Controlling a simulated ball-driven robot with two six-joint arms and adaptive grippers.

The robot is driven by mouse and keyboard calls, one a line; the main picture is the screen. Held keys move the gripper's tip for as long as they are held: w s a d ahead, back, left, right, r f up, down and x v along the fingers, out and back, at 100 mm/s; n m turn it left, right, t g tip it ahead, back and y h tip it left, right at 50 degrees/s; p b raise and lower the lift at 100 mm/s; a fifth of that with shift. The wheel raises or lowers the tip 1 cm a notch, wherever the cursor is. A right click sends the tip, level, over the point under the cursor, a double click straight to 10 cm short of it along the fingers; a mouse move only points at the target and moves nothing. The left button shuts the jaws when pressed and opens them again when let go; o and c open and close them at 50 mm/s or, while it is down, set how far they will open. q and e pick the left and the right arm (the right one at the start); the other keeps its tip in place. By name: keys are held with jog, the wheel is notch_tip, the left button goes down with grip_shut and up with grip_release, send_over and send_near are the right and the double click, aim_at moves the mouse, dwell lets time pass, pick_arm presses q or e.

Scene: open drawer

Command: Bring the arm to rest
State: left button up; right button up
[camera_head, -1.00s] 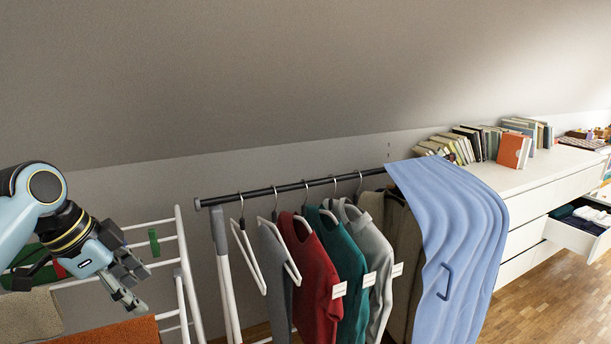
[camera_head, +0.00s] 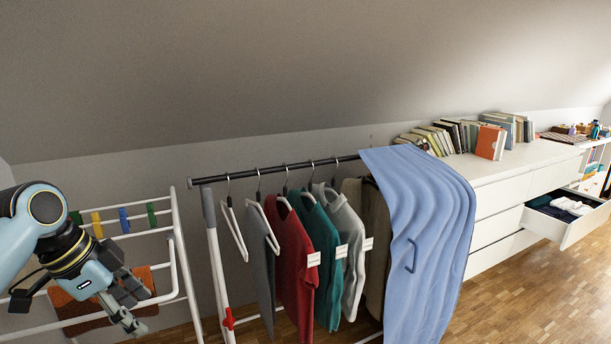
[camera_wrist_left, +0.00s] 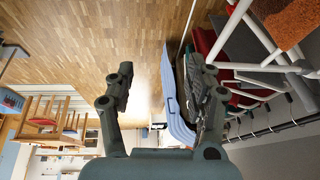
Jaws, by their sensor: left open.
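My left gripper (camera_head: 128,304) is at the lower left of the head view, in front of a white drying rack. It is open, and no object shows between its fingers. In the left wrist view the two dark fingers (camera_wrist_left: 160,95) stand wide apart over wooden floor. My left arm comes in from the left edge of the head view, bent with the gripper pointing down and right. My right gripper is not in view.
The white drying rack (camera_head: 174,240) stands around and behind my gripper, with an orange towel (camera_head: 90,300). To the right are a clothes rail (camera_head: 270,171) with hanging clothes, a blue cloth (camera_head: 425,220), and a white dresser with an open drawer (camera_head: 562,232). Floor is clear at lower right.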

pick_arm(q)
jog(key=s+f+n+g+b, duration=0.1)
jog(key=s+f+b, duration=0.1)
jog(key=s+f, duration=0.65)
jog(key=s+f+n+g+y+b, duration=0.15)
jog(key=s+f, duration=0.35)
jog(key=f, duration=0.7)
jog(key=s+f+n+g+h+b, duration=0.1)
jog(key=s+f+n, duration=0.1)
jog(key=s+f, duration=0.65)
jog(key=s+a+f+n+t+y+b, duration=0.1)
jog(key=s+a+f+n+y+b, duration=0.2)
jog(key=s+f, duration=1.8)
jog(key=s+n, duration=0.3)
jog(key=n, duration=0.1)
jog(key=shift+s+f+y, duration=0.15)
jog(key=shift+s+y, duration=0.2)
jog(key=shift+s, duration=0.05)
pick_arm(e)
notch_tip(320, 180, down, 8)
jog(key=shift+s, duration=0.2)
